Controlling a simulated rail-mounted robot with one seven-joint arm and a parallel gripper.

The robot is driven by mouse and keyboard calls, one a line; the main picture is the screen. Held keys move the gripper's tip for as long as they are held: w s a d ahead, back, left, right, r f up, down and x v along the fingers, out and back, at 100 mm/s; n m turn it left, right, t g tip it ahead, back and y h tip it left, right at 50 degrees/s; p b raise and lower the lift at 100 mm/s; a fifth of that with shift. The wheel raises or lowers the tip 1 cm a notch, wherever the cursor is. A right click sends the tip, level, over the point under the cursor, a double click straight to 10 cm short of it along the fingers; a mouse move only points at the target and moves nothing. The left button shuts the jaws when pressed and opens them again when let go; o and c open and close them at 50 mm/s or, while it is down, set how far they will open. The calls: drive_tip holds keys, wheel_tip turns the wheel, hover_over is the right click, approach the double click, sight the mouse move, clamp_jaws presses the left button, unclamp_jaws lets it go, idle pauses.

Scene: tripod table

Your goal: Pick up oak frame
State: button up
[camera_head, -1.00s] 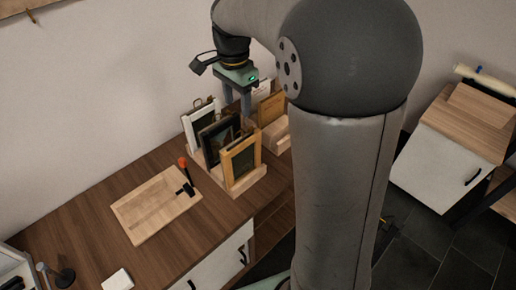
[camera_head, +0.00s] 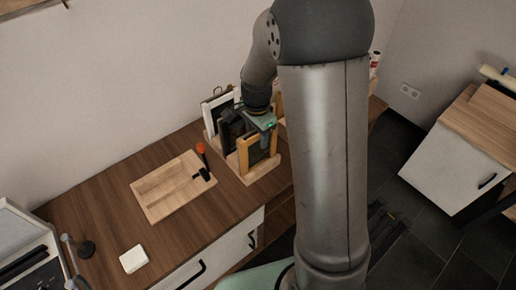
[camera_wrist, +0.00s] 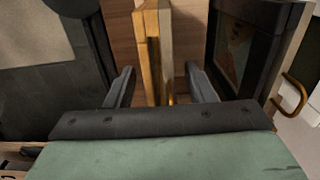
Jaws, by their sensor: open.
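The oak frame (camera_head: 244,158), light golden wood around a dark picture, stands upright at the front of a wooden rack (camera_head: 262,171). My gripper (camera_head: 262,132) is low over that end of the rack, its fingers mostly hidden in the head view. In the wrist view, the oak frame (camera_wrist: 150,30) stands edge-on between the two open fingers of my gripper (camera_wrist: 160,72). There are gaps on both sides, and the frame's lower part is hidden behind the gripper body.
A black frame (camera_wrist: 218,40) stands close to the right finger in the wrist view. A white frame (camera_head: 213,103) is at the rack's back.

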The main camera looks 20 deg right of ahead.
drive_tip(key=shift+f, duration=0.45)
clamp_jaws()
drive_tip(key=shift+r, duration=0.1)
